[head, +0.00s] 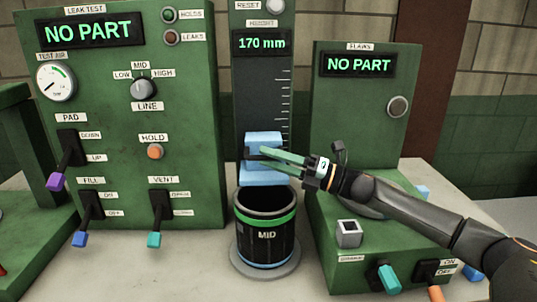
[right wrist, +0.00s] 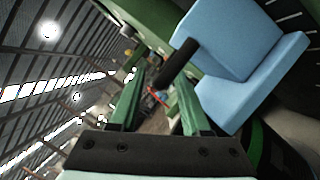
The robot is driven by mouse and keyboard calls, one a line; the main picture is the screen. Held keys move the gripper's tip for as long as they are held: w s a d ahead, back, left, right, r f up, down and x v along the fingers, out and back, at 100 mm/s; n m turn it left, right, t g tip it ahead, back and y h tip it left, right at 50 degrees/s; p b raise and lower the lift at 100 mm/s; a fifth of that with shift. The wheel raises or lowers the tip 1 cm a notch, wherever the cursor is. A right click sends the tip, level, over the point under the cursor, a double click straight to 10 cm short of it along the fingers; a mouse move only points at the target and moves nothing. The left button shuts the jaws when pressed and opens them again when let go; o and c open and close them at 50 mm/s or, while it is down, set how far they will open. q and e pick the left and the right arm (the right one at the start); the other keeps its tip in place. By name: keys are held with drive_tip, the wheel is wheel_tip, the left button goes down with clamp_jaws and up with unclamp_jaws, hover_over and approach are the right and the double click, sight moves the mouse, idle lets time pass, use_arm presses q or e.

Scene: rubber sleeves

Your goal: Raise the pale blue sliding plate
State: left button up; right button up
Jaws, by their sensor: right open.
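The pale blue sliding plate (head: 263,178) sits on a dark upright column with a scale, just above a black cup labelled MID (head: 267,236). In the right wrist view the plate (right wrist: 235,40) fills the upper right, and a short dark peg (right wrist: 180,63) sticks out of it. My right gripper (head: 263,153) reaches in from the right, its green fingers in front of the plate. In the right wrist view it is open (right wrist: 160,88), with the peg's end near the gap between the fingers. I cannot tell whether they touch. My left gripper is out of view.
The column's display (head: 262,43) reads 170 mm. A green leak test panel (head: 190,100) with levers stands at the left. A green flaws box (head: 345,110) stands at the right, under my right arm. Both displays read NO PART. Some bare bench lies in front.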

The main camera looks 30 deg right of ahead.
drive_tip(key=shift+w+a+r, duration=0.1)
drive_tip(key=shift+w+a, duration=0.15)
drive_tip(key=shift+w, duration=0.05)
drive_tip(key=shift+c, duration=0.3)
clamp_jaws()
idle(1.1)
